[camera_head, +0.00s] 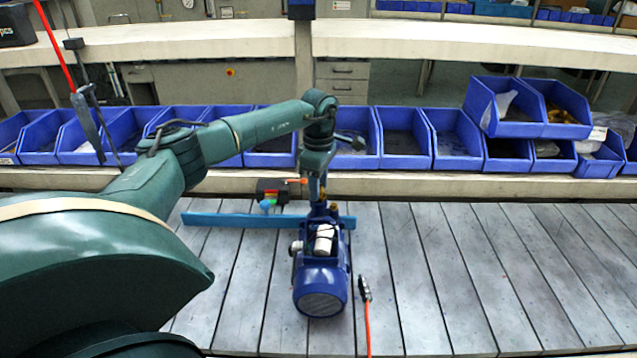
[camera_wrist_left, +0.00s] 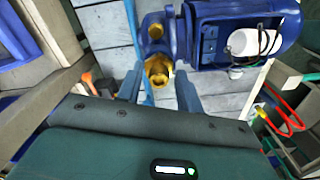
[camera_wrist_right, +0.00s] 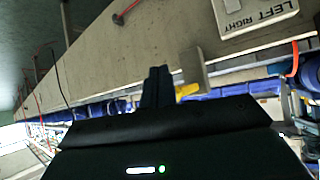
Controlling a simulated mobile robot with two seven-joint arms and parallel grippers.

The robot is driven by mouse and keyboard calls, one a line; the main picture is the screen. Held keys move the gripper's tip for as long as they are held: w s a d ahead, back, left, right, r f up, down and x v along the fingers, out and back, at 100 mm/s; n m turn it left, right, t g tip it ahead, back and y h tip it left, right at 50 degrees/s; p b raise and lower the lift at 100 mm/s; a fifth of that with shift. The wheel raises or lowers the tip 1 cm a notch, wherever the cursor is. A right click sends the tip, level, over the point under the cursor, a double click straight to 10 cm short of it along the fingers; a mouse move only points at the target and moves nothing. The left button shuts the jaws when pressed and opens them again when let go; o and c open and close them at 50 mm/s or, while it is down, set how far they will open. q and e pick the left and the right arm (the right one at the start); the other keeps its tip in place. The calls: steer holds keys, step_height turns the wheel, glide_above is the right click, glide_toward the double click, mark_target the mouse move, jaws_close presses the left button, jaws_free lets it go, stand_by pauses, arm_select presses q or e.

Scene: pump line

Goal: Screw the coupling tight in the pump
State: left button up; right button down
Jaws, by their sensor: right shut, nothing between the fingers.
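The blue pump (camera_head: 320,288) stands on the grey slatted table, its rounded end toward me. It also shows in the left wrist view (camera_wrist_left: 210,38). The brass coupling (camera_wrist_left: 158,68) sits at the pump's blue port. My left gripper (camera_head: 319,200) is above the port end of the pump. In the left wrist view my left gripper (camera_wrist_left: 159,88) has its fingers apart, one on each side of the coupling, with gaps showing. How deep the coupling lies between them is unclear. My right gripper (camera_wrist_right: 157,72) is shut and empty, away from the pump.
A blue bar (camera_head: 235,220) lies behind the pump. A dark box with coloured parts (camera_head: 272,192) is near it. A red hose with a dark end (camera_head: 364,290) lies right of the pump. Blue bins (camera_head: 405,140) line the back. The table's right side is clear.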

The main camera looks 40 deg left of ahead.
arm_select(q)
steer(key=shift+r, duration=0.15)
steer(key=shift+n+p, duration=0.35)
steer(key=shift+n, duration=1.25)
steer(key=n, duration=0.3)
steer(key=shift+n, duration=0.3)
steer(key=shift+n, duration=0.3)
steer(key=n, duration=0.3)
